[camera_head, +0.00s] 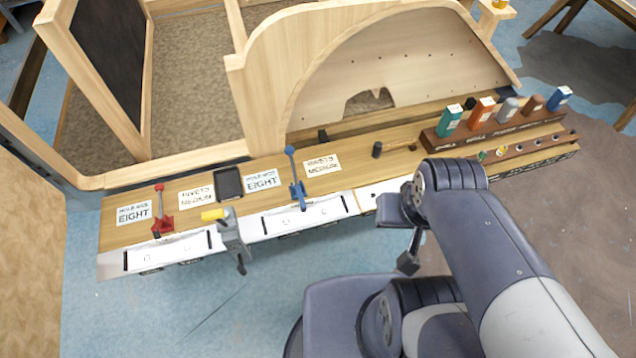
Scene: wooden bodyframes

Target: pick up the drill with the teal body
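The teal-bodied piece (449,121), with a pale label on top, stands upright at the left end of a dark wooden rack (432,146) at the right end of the bench. I take it to be the teal drill; its lower part is hidden in the rack. My gripper (407,248) is in front of the bench, below and left of the teal drill and apart from it. My arm partly hides the gripper, so its opening is unclear.
Orange (481,112), grey (506,110), brown (532,104) and blue (559,98) pieces share the rack. A hammer (392,147) lies left of it. Red (162,213) and blue (296,180) clamps stand farther left. A curved wooden frame (290,75) rises behind the bench.

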